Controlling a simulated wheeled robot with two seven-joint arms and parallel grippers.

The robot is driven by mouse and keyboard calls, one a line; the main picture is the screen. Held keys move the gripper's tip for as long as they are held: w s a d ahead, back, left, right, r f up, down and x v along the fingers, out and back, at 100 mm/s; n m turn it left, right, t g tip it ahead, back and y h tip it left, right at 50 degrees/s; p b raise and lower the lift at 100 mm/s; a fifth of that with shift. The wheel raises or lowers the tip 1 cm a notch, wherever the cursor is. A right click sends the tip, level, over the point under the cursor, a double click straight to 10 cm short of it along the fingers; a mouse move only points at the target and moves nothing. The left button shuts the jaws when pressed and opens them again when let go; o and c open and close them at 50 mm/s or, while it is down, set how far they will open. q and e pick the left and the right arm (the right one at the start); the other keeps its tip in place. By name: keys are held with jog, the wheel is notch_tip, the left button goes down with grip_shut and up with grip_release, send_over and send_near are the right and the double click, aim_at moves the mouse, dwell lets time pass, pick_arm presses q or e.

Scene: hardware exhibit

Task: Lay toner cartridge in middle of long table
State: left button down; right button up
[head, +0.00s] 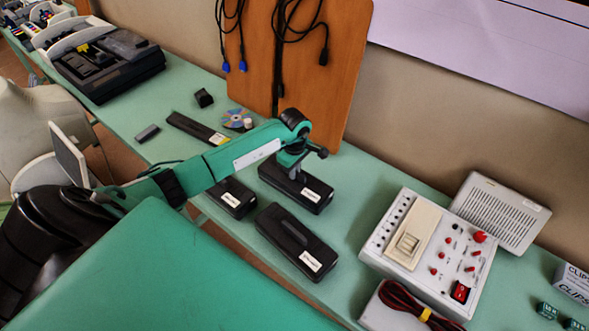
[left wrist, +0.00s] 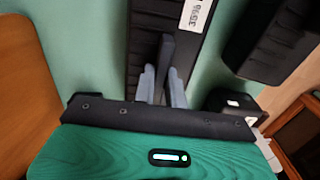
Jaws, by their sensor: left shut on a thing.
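The long table (head: 345,200) is green and runs along the wall. My left gripper (head: 297,176) is shut on a black, white-labelled toner cartridge (head: 314,195), gripping the raised ridge on its top. In the left wrist view my gripper's grey fingers (left wrist: 164,75) straddle the ridge of this black cartridge (left wrist: 190,55). It is on or just above the table; I cannot tell which. Two similar black labelled blocks lie close by, one in front (head: 293,240) and one to the left (head: 232,196), partly hidden by my arm. My right gripper is not in view.
A control box (head: 410,235) with red knobs and a grilled box (head: 500,210) stand to the right. A cable board (head: 305,55) leans on the wall behind. A flat black bar (head: 192,126), a disc (head: 234,117) and a black device (head: 108,70) lie to the left.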

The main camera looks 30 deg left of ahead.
pick_arm(q)
jog(key=c, duration=1.8)
grip_release()
jog(key=shift+f, duration=0.15)
jog(key=shift+c, duration=0.2)
jog(key=o, duration=0.4)
jog(key=shift+r, duration=0.3)
notch_tip(320, 180, up, 12)
jog(key=b, duration=0.3)
jog(key=shift+f, duration=0.15)
